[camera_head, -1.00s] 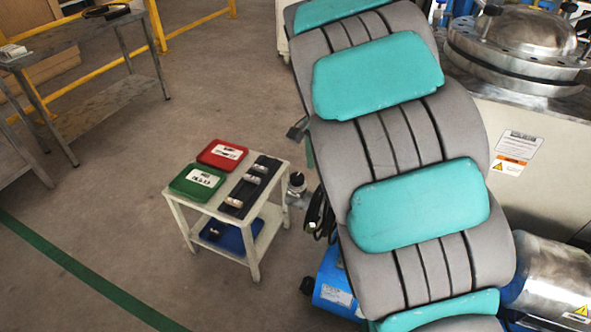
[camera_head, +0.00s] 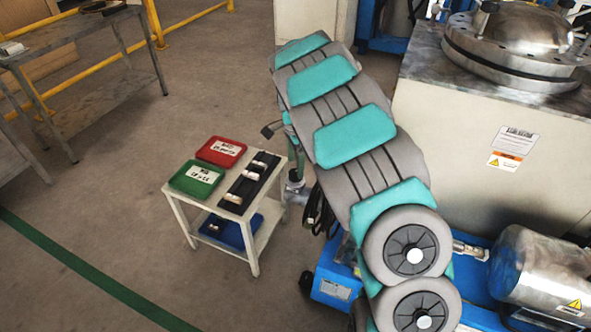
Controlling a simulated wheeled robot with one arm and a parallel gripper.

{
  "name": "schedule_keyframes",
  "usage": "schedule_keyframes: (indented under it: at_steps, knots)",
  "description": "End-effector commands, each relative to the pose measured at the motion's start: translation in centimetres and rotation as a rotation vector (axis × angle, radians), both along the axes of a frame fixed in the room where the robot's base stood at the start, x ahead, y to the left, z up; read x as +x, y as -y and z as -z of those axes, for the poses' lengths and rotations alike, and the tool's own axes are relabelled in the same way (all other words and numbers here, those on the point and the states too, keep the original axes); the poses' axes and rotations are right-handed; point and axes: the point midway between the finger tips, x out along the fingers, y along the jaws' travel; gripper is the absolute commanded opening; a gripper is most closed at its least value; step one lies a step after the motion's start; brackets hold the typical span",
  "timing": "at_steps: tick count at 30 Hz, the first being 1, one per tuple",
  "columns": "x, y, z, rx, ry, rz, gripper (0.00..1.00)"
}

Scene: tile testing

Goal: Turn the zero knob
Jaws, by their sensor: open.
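No knob that I can make out as the zero knob shows in this view. A small silver round fitting (camera_head: 296,187) stands beside the small white table, close to my arm, but its details are too small to read. My grey and teal arm covers the centre right and hides what lies behind it. I cannot make out my gripper. A small dark part (camera_head: 271,129) sticks out to the left of the arm, and I cannot tell what it belongs to.
The small white table (camera_head: 181,212) holds a green box (camera_head: 196,179), a red box (camera_head: 221,151) and a black strip with small parts. A steel vessel (camera_head: 525,40) and a motor (camera_head: 540,270) stand right. Floor at left is clear, with a workbench (camera_head: 75,35) behind.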

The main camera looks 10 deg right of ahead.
Motion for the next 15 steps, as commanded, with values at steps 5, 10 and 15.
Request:
schedule_keyframes:
  at_steps: [5, 10, 15]
  knots:
    - [-0.1, 0.0, 2.7, 0.0, -0.003, 0.001, 0.82]
    - [-0.1, 0.0, 3.6, -0.001, -0.001, -0.001, 0.82]
    - [0.0, 0.0, 3.6, -0.001, 0.001, -0.001, 0.82]
